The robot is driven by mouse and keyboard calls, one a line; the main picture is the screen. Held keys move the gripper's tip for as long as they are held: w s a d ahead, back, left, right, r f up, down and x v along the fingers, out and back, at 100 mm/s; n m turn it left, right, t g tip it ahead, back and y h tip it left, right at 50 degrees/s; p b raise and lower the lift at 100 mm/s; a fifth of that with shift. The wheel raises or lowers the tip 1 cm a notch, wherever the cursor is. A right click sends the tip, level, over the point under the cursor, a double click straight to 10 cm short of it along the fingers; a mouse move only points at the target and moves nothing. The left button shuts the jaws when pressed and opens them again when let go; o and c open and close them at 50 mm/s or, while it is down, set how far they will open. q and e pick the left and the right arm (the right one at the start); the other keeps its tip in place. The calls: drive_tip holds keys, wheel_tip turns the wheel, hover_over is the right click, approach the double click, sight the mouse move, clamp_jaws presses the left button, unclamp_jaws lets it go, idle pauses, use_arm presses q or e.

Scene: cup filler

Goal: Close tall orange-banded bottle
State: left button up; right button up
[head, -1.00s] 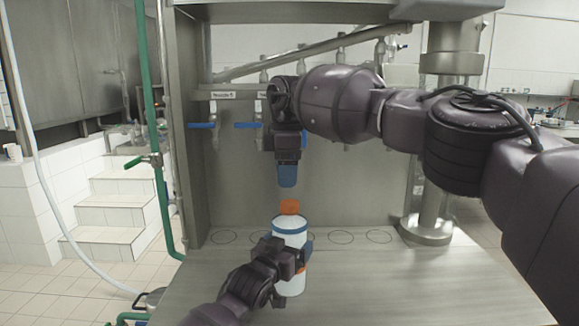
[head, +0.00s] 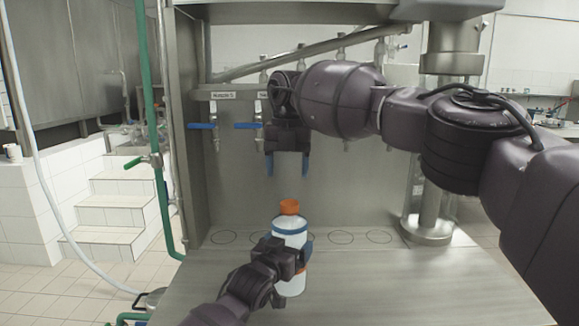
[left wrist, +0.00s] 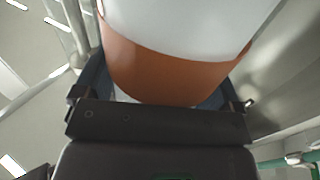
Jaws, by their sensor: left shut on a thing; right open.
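The tall orange-banded bottle (head: 289,226) stands upright on the steel work surface, white with a blue band near its top. An orange cap (head: 290,206) sits at its top; I cannot tell how tightly it is seated. My left gripper (head: 284,253) is shut around the bottle's body and hides part of it. In the left wrist view the bottle's orange band (left wrist: 165,72) and white wall lie between the fingers. My right gripper (head: 287,164) is open and empty, pointing down above the cap with a clear gap.
Marked circles (head: 341,237) line the back of the work surface (head: 400,285). Taps with blue handles (head: 202,126) hang on the back panel behind my right gripper. A steel post (head: 434,205) stands at the right. The front right of the surface is clear.

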sight(290, 202)
drive_tip(key=n, duration=0.7)
drive_tip(key=shift+d+r, duration=0.1)
drive_tip(key=shift+d, duration=0.05)
drive_tip(key=n, duration=0.7)
drive_tip(key=shift+d, duration=0.1)
drive_tip(key=shift+f, duration=4.05)
drive_tip(key=c, duration=1)
